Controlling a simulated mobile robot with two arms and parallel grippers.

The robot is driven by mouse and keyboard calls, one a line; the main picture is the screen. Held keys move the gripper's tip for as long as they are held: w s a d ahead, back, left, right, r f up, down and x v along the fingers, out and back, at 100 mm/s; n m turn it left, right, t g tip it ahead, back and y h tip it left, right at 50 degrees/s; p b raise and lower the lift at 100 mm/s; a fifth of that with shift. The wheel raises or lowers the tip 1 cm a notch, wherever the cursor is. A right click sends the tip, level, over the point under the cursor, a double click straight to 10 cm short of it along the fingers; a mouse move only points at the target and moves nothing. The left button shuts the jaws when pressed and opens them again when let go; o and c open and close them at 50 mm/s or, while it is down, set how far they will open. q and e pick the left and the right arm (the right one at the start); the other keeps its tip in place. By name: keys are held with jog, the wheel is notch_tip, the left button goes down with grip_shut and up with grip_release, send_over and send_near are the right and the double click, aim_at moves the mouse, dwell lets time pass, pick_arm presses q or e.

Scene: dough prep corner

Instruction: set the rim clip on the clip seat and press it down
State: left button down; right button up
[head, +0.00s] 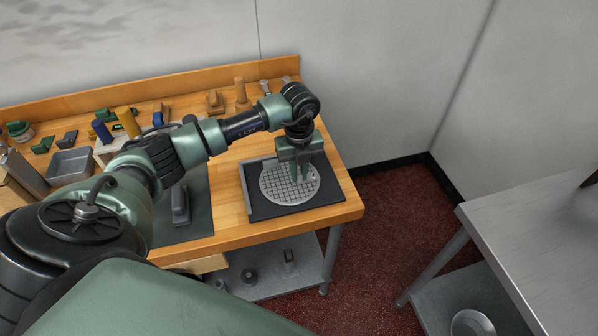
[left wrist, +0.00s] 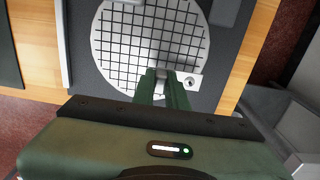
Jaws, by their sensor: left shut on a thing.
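My left gripper (head: 299,180) points down over the round grid plate (head: 277,188) on the dark tray. In the left wrist view its fingers (left wrist: 166,88) are close together and shut on a small pale metal piece with a round hole, which I take for the rim clip (left wrist: 192,82). The clip sticks out to the right of the fingers, over the grid plate's rim (left wrist: 103,55). I cannot tell whether it touches the plate. A grey block (left wrist: 225,12) at the plate's edge may be the clip seat; I cannot be sure. My right gripper is not in view.
The dark tray (head: 325,193) lies near the right end of the wooden bench (head: 225,178). A grey tool (head: 180,205) lies on a dark mat to its left. Several tools and a grey bin (head: 70,165) line the back. A grey table (head: 530,225) stands at the right.

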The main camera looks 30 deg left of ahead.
pick_arm(q)
jog(key=shift+f+b, duration=0.95)
jog(key=shift+f, duration=0.3)
jog(key=c, duration=1.3)
grip_release()
jog(key=shift+c, duration=0.2)
jog(key=shift+r+p, duration=2.9)
jog(key=shift+r, duration=1.15)
